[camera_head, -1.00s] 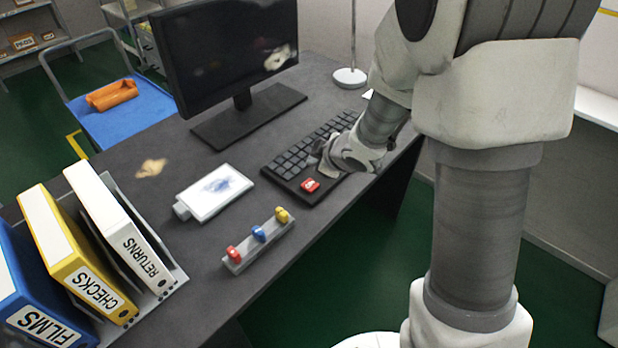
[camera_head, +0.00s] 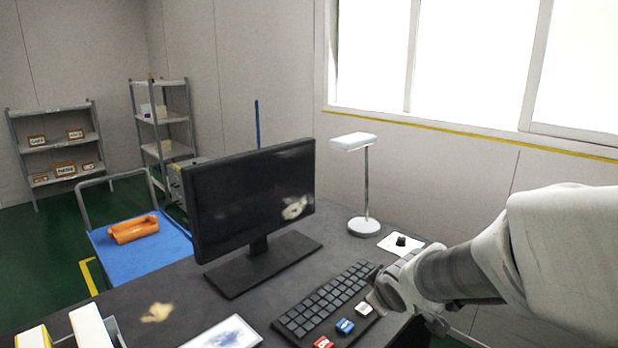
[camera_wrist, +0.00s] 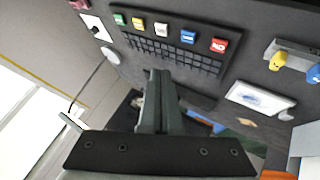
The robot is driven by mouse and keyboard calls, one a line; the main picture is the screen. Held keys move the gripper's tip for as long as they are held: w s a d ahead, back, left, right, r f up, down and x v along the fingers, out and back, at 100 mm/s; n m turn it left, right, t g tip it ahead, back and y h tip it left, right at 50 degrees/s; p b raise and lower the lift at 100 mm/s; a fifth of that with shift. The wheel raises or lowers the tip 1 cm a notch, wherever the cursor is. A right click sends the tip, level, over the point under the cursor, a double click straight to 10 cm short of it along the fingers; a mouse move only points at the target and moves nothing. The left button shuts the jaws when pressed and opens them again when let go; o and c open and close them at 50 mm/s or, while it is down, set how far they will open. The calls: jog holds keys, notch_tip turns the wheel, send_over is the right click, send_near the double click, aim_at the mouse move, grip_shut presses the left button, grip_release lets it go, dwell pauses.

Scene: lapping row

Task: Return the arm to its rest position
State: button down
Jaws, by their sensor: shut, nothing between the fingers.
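My arm (camera_head: 560,250) reaches in from the right over the dark desk. My gripper (camera_head: 378,300) is by the right end of the black keyboard (camera_head: 318,300), partly hidden by my own wrist. In the wrist view my gripper (camera_wrist: 160,75) has its fingers together with nothing between them, in front of the keyboard (camera_wrist: 170,50). Coloured caps line the keyboard: red (camera_wrist: 219,45), blue (camera_wrist: 188,37), white (camera_wrist: 161,29), yellow (camera_wrist: 138,23) and green (camera_wrist: 119,18). I cannot tell whether the fingers touch anything.
A monitor (camera_head: 250,195) stands behind the keyboard. A lamp (camera_head: 365,190) and a white card with a black knob (camera_head: 401,242) are at the desk's back right. Binders (camera_head: 90,325) stand at lower left.

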jog(key=s+d+r+m+g, duration=0.15)
jog(key=s+r+m, duration=0.25)
jog(key=s, duration=0.7)
jog(key=s+a+r+m+g, duration=0.1)
jog(key=s+r+m+g, duration=0.2)
jog(key=s, duration=0.7)
notch_tip(320, 180, up, 13)
jog(key=m+t+p, duration=0.1)
jog(key=p, duration=1.1)
jog(key=shift+s+d+p, duration=0.15)
jog(key=shift+s+p, duration=0.25)
